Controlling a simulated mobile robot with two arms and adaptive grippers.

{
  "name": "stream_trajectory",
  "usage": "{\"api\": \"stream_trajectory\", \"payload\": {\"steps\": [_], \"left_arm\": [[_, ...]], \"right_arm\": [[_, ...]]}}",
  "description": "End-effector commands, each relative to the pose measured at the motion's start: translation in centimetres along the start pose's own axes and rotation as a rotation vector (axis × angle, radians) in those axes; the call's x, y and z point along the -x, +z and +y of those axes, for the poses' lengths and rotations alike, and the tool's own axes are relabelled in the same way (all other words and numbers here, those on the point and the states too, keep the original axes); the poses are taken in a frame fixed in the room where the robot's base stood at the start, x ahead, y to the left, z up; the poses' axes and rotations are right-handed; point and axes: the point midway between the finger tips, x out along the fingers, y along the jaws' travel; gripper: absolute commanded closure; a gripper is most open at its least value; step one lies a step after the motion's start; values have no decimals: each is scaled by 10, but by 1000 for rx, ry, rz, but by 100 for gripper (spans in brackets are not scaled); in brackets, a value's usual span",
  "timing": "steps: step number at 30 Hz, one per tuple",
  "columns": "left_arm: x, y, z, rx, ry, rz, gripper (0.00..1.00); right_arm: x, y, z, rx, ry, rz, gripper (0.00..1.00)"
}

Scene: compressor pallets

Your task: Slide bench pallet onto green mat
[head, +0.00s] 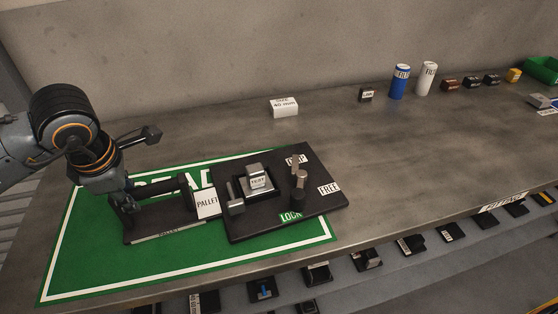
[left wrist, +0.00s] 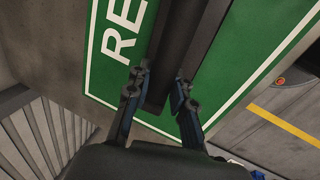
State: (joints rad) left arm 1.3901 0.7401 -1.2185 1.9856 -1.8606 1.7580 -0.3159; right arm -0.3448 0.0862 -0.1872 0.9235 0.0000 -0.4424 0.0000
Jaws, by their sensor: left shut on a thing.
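The black bench pallet (head: 265,222) carries a grey block marked TEST (head: 257,181), a lever (head: 299,177), and LOCK and FREE labels. A white PALLET card (head: 207,204) stands at its left side, by a dark handle bar (head: 160,190). Most of the pallet lies over the green mat (head: 90,262); its right corner reaches past the mat's right edge onto the bench. My left gripper (head: 126,206) is shut on the bar's left end. In the left wrist view the fingers (left wrist: 160,100) sit either side of a dark bar (left wrist: 178,60), with the mat (left wrist: 240,60) below. My right gripper is not in view.
A white 40 mm box (head: 284,107) stands behind the pallet. A blue can (head: 400,82), a white can (head: 427,78), several small blocks and a green bin (head: 543,70) stand at the back right. The bench right of the pallet is clear. A shelf with several parts runs below the front edge.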

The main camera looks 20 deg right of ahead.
Motion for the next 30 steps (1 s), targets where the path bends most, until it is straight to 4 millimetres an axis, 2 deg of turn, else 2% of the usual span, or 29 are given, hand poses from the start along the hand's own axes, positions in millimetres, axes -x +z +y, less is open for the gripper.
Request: {"api": "stream_trajectory", "payload": {"steps": [2,14,15,18,30], "left_arm": [[-4,-6,-3,1,-11,12,100],[-4,-5,-3,0,-11,12,100],[-4,-5,-3,0,-11,12,72],[-3,-5,-2,1,-9,9,51],[4,-3,0,0,-1,3,51]], "right_arm": [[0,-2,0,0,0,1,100],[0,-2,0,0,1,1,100],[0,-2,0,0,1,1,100],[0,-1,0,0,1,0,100],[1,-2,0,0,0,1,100]]}}
